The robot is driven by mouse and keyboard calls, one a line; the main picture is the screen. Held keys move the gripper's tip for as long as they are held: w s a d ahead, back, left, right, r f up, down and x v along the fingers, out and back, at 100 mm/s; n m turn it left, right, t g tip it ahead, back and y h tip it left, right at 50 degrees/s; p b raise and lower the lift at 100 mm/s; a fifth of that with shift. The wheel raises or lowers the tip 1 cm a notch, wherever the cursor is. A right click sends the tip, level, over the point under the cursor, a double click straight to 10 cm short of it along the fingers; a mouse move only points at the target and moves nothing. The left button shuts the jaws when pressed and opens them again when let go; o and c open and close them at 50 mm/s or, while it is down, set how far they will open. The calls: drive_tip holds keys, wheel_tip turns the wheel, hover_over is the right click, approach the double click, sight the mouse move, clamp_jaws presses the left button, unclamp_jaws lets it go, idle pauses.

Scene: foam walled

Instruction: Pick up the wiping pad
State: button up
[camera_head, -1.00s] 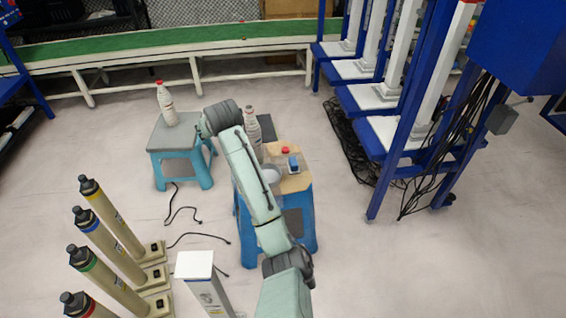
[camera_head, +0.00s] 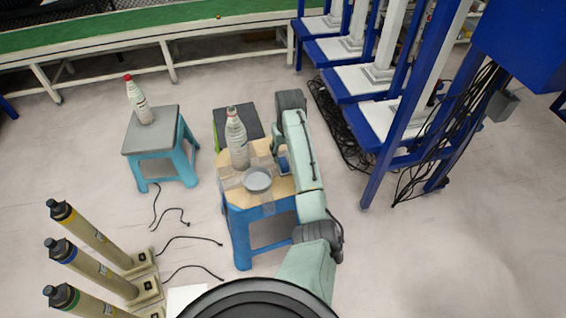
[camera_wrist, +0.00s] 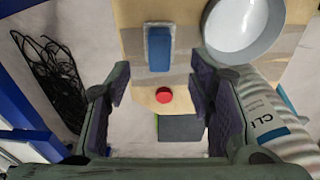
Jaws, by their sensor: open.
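The wiping pad, which I take to be the small blue block with a pale border (camera_wrist: 159,48), lies on the wooden top of a blue stool (camera_head: 270,201). In the head view its blue edge (camera_head: 284,164) shows beside my arm, which covers part of it. My gripper (camera_wrist: 160,84) is open and empty above the stool. In the wrist view the pad lies between the lines of the two fingers, beyond their tips, and apart from them. My arm hides most of the gripper in the head view.
A grey bowl (camera_head: 257,180) and a white bottle (camera_head: 237,142) stand on the same stool; the bottle (camera_wrist: 270,118) is close beside the right finger. A small red round thing (camera_wrist: 164,95) shows between the fingers. Blue racks (camera_head: 385,140) stand to the right.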

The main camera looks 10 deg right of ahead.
sight(284, 162)
drive_tip(key=f, duration=0.2)
drive_tip(key=w+f+p, duration=0.1)
drive_tip(key=f, duration=0.4)
drive_tip(key=shift+w+f, duration=0.2)
drive_tip(key=shift+w, duration=0.1)
drive_tip(key=shift+c, duration=0.2)
clamp_jaws()
